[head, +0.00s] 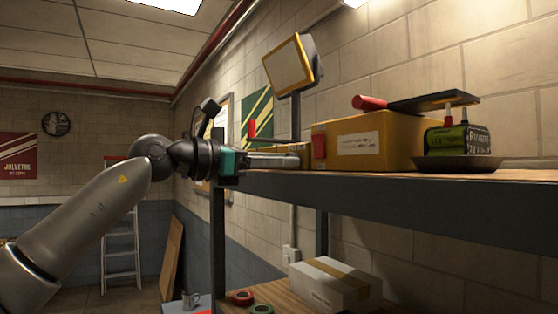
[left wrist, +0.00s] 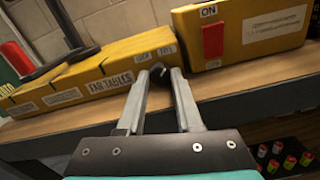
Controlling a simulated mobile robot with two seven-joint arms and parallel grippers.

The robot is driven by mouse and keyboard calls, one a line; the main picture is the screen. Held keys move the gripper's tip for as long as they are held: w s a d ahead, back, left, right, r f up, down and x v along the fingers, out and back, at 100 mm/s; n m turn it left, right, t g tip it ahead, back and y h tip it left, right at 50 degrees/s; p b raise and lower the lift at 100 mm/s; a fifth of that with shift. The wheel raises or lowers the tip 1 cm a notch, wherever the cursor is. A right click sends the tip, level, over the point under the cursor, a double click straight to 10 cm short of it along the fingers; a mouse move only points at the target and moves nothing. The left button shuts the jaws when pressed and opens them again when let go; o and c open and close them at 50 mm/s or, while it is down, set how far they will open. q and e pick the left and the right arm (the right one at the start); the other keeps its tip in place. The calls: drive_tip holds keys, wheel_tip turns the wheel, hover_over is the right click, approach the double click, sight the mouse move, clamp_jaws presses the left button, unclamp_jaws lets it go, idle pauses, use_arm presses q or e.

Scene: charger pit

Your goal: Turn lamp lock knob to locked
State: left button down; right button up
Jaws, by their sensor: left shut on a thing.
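The lamp (head: 288,65) has a pale square panel in a yellow frame and stands on a dark post above the shelf. In the left wrist view a long, low yellow base (left wrist: 95,80) with white labels lies along the shelf. A small dark knob (left wrist: 157,70) sits at the base's right end, between two small labels too small to read surely. My left gripper (left wrist: 160,77) has its fingertips on either side of this knob and is shut on it. In the head view the left gripper (head: 298,160) reaches along the shelf edge; the knob is hidden there. My right gripper is not in view.
A yellow box (head: 365,140) with a red switch (left wrist: 213,40) marked ON stands right of the knob. A battery pack (head: 455,140) rests on a dark dish (head: 458,164). A red-handled dark bar (head: 430,101) lies above the box. A carton (head: 335,284) sits on the lower shelf.

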use_arm(q)
drive_tip(key=n, duration=0.4)
idle(0.4)
drive_tip(key=c, duration=0.6)
unclamp_jaws()
drive_tip(key=shift+a, duration=0.15)
